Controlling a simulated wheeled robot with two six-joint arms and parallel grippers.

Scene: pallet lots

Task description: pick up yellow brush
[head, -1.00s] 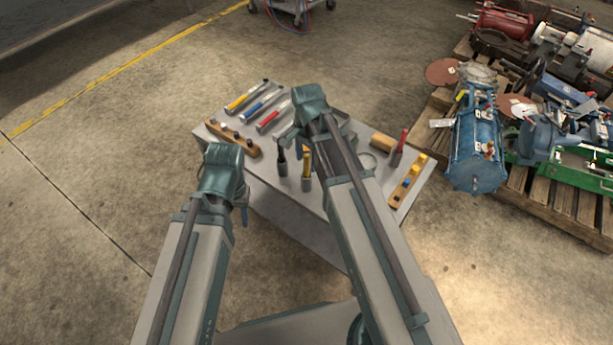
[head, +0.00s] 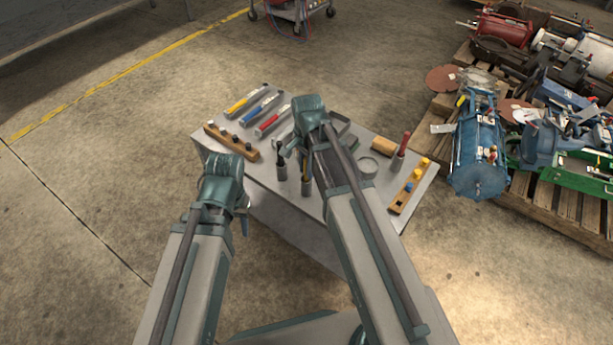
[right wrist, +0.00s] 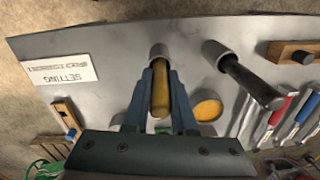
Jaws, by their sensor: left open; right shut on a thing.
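The yellow brush (head: 305,166) stands in a small grey cup (head: 307,188) on the table, partly hidden by my right arm. In the right wrist view, the fingers of my right gripper (right wrist: 160,78) are shut on the yellow brush (right wrist: 161,98). Its handle points towards the camera and its far end is at the mouth of the grey cup (right wrist: 158,50). In the head view, the fingers of my right gripper are hidden under its wrist. My left gripper (head: 243,216) is open and empty at the table's near left edge, away from the brush.
A black-handled tool (head: 281,161) stands in a cup beside the brush. A red-handled tool (head: 403,144) stands in another cup at the right. A wooden rack (head: 231,142), several coloured tools and a second rack (head: 408,188) lie on the grey table. A loaded pallet (head: 540,205) is at the right.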

